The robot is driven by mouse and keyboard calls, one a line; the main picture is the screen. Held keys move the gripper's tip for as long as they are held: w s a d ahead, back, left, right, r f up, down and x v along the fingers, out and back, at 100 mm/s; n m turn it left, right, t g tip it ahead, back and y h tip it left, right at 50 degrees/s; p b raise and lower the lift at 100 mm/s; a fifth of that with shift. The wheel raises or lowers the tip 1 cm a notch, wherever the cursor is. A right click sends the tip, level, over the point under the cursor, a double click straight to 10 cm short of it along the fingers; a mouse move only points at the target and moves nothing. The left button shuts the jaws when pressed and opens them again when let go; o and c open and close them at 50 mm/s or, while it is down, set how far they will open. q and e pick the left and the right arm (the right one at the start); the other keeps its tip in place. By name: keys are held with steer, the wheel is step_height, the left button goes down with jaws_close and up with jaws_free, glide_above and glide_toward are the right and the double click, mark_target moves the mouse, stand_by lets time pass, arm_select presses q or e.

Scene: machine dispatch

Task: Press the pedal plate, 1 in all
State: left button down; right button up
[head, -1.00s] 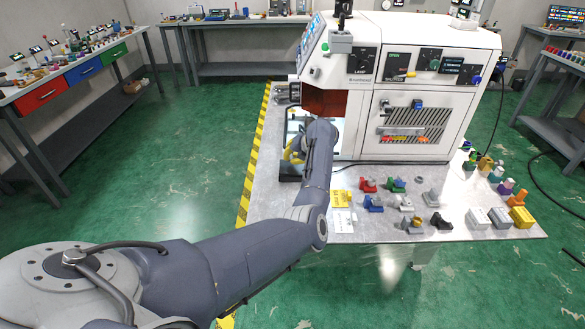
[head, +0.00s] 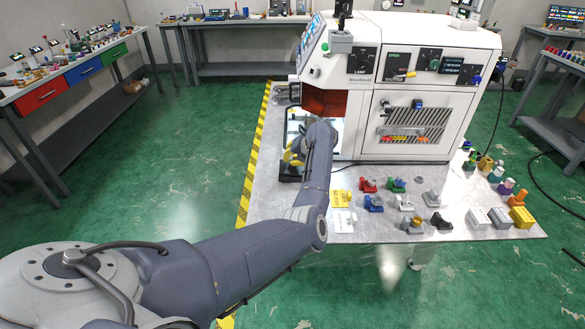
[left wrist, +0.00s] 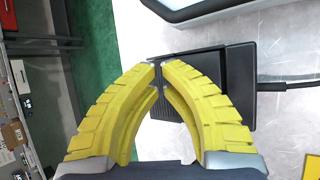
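The black pedal plate (left wrist: 240,75) lies on the metal bench top, with a dark cable leaving its right side in the left wrist view. In the head view, its dark edge (head: 289,178) shows below the gripper at the machine's front left. My left gripper (left wrist: 158,66) has yellow ribbed fingers with their tips together and nothing visible between them. The tips are over the left part of the pedal; I cannot tell whether they touch it. In the head view, the left gripper (head: 291,158) is partly hidden by my own forearm. My right gripper is not in view.
A white machine (head: 405,100) with knobs and a vented front stands behind the pedal. Small coloured parts (head: 372,203) and several blocks (head: 501,217) lie to the right on the bench (head: 450,180). Yellow-black tape (head: 250,165) marks its left edge.

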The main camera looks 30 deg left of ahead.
arm_select(q)
steer(key=shift+s+f, duration=0.15)
steer(key=shift+f, duration=0.75)
stand_by(1.0)
steer(key=shift+r, duration=1.2)
steer(key=shift+r, duration=0.1)
steer(key=shift+w+d+r, duration=0.15)
steer(key=shift+r, duration=1.1)
steer(key=shift+w+d+r, duration=0.1)
steer(key=shift+w+r, duration=0.05)
steer(key=shift+r, duration=1.05)
